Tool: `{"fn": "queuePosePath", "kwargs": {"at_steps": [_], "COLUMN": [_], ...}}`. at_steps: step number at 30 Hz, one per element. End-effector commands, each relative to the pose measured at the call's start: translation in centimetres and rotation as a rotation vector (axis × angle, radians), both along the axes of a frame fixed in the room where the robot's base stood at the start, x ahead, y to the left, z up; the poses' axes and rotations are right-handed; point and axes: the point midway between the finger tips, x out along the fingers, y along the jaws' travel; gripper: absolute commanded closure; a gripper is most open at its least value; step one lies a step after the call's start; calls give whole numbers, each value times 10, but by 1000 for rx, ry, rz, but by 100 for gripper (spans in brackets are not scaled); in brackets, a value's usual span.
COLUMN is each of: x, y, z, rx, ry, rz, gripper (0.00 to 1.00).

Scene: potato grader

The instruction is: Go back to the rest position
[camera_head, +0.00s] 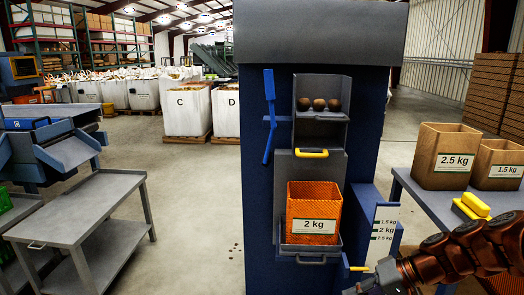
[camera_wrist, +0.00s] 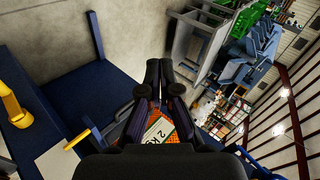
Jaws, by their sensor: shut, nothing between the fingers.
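My gripper (camera_wrist: 159,66) is shut and empty; its two dark fingers lie side by side in the wrist view. In the head view my reddish-brown arm reaches in from the lower right, and its dark end is beside the right foot of the blue machine (camera_head: 258,200), partly cut off by the bottom edge. An orange mesh box marked 2 kg (camera_head: 314,226) stands upright in the machine's lower bay. Part of it shows behind the fingers in the wrist view (camera_wrist: 158,130), apart from them as far as I can tell.
A table (camera_head: 428,204) at right carries a 2.5 kg box (camera_head: 443,158), a 1.5 kg box (camera_head: 497,166) and a yellow object (camera_head: 471,206). A grey cart (camera_head: 90,208) stands left, with open floor between.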

Motion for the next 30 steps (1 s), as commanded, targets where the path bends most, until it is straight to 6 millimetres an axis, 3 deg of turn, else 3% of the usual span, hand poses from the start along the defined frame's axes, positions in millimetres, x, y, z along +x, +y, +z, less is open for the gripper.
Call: {"fn": "queuePosePath", "kwargs": {"at_steps": [1,3,9,13,20,30], "x": [-12,-28,-80,-113,-171,-240], "y": [15,30,63,73,73,44], "z": [26,44,90,117,163,221], "rx": [-32,-78,-224,-331,-530,-794], "ry": [20,51,143,193,267,327], "rz": [37,75,159,188,193,104], "gripper": [100,100,100,100,100,100]}}
